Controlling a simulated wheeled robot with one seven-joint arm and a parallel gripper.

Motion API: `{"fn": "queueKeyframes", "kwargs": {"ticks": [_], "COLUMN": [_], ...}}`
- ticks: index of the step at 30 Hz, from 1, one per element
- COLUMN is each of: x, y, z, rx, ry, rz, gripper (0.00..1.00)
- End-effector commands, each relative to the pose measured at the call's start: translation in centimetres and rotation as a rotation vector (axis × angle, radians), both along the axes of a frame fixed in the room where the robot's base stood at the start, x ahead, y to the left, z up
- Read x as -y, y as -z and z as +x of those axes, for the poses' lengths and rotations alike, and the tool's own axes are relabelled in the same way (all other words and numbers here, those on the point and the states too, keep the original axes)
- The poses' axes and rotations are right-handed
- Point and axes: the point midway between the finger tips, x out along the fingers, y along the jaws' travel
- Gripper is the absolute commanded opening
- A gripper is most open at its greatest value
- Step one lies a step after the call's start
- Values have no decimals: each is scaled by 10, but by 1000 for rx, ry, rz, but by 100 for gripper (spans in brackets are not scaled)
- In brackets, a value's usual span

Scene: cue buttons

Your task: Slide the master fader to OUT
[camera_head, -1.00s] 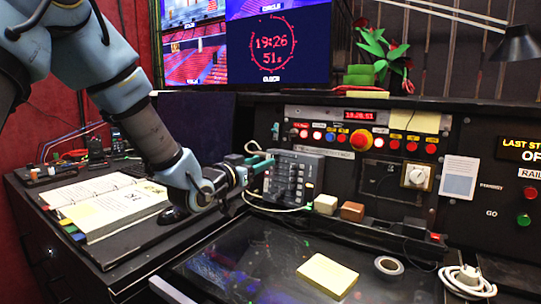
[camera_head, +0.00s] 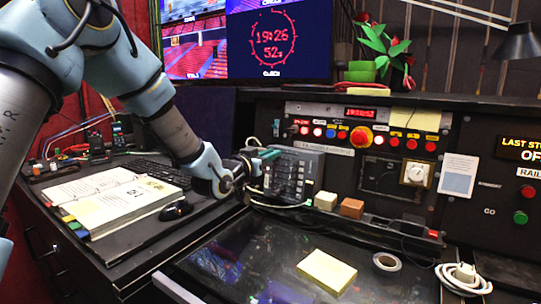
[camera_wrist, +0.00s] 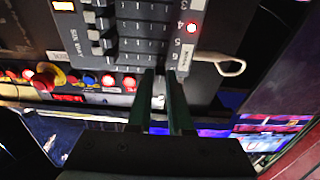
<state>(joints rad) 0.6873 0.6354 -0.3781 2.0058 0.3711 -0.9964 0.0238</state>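The grey fader box (camera_head: 292,172) stands on the desk against the console panel. In the wrist view the fader box (camera_wrist: 140,35) fills the top, its fader slots running across the picture.
A white cable loops from the box. A white block (camera_head: 326,200) and a brown block (camera_head: 352,208) stand right of it. The console's red mushroom button (camera_head: 361,137) is above right. An open binder (camera_head: 115,200) lies left. The glass top in front holds yellow notes (camera_head: 327,270) and a tape roll (camera_head: 387,262).

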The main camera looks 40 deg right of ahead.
Motion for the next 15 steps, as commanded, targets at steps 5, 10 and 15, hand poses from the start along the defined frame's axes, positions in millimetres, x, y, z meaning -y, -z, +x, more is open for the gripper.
{"fn": "queueKeyframes", "kwargs": {"ticks": [5, 10, 15], "x": [0, 0, 0], "y": [0, 0, 0], "z": [0, 0, 0], "rx": [0, 0, 0], "ry": [0, 0, 0], "rz": [0, 0, 0], "gripper": [0, 0, 0]}}
